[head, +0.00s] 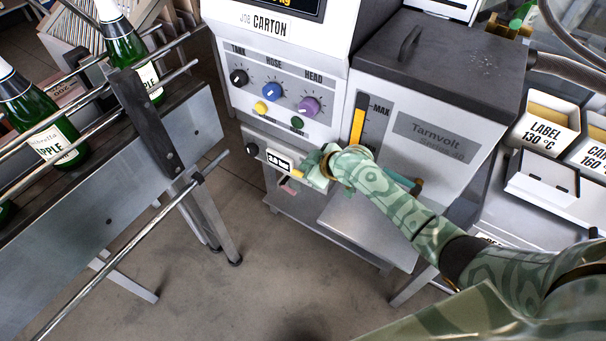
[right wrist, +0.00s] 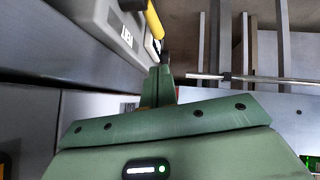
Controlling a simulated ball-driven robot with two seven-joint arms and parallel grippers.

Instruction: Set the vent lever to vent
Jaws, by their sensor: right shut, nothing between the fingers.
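The vent lever (right wrist: 154,18) has a yellow grip and a dark pivot in the right wrist view. A pale label (right wrist: 127,40) with partly readable dark letters, seemingly part of "VENT", is beside it. In the head view only a small yellow piece (head: 298,172) shows by my gripper; the rest of the lever is hidden. My right gripper (head: 310,170) is at the lower front panel, right of the pressure display. Its shut, empty fingers (right wrist: 163,75) point at the lever's end, very close to it; I cannot tell if they touch. My left gripper is out of view.
The pressure display (head: 279,161) and a black knob (head: 251,149) are left of my gripper. Coloured knobs (head: 272,91) sit above. A conveyor with rails (head: 130,110) and green bottles (head: 45,120) stands left. Label trays (head: 545,125) are at right. Floor between conveyor and machine is clear.

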